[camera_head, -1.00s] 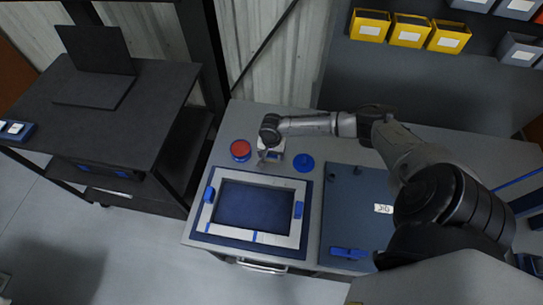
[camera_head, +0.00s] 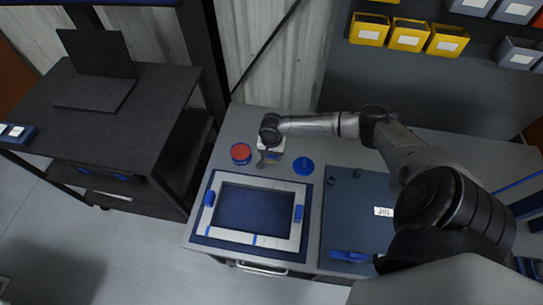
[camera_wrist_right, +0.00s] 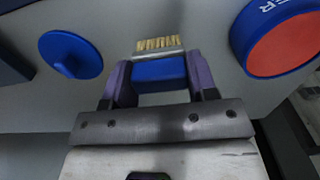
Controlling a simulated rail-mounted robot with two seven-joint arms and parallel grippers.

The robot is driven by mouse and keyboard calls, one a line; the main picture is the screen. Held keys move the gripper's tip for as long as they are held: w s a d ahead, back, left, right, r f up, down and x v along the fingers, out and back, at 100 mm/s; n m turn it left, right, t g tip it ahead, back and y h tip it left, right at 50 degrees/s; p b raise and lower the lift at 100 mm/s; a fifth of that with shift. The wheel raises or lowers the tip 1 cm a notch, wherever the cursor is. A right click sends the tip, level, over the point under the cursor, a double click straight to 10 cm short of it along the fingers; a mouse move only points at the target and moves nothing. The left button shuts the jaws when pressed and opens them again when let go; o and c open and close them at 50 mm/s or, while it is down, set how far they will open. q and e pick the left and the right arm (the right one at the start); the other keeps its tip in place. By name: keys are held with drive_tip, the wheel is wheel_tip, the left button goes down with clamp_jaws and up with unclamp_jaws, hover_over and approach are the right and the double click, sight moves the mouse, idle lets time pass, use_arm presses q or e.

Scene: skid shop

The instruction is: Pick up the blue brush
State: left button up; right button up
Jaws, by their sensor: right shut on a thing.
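The blue brush (camera_wrist_right: 158,72) has pale bristles and a metal band, and shows in the right wrist view. My right gripper (camera_wrist_right: 160,78) is shut on its blue body, one purple finger on each side. The bristles point away from the palm. In the head view my right gripper (camera_head: 270,154) is over the back of the grey bench, between a red-topped blue can and a blue round piece. The brush is small and partly hidden there. I cannot tell whether it touches the bench. My left gripper is out of view.
The red-topped can (camera_head: 241,153) and the blue round piece (camera_head: 303,166) stand close on either side. In front lie a framed screen (camera_head: 212,226) and a dark board (camera_head: 345,215) with a blue clamp-like part (camera_head: 350,257). Yellow bins (camera_head: 407,38) hang behind.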

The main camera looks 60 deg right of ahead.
wheel_tip(320, 180, up, 2)
drive_tip(key=shift+r, duration=0.1)
drive_tip(key=s+d+r+p, duration=0.1)
drive_tip(key=s+r+p, duration=0.1)
drive_tip(key=s+r, duration=0.5)
drive_tip(key=s, duration=0.4)
drive_tip(key=shift+s+d, duration=0.25)
drive_tip(key=o, duration=0.4)
drive_tip(key=shift+f, duration=0.1)
drive_tip(key=c, duration=0.3)
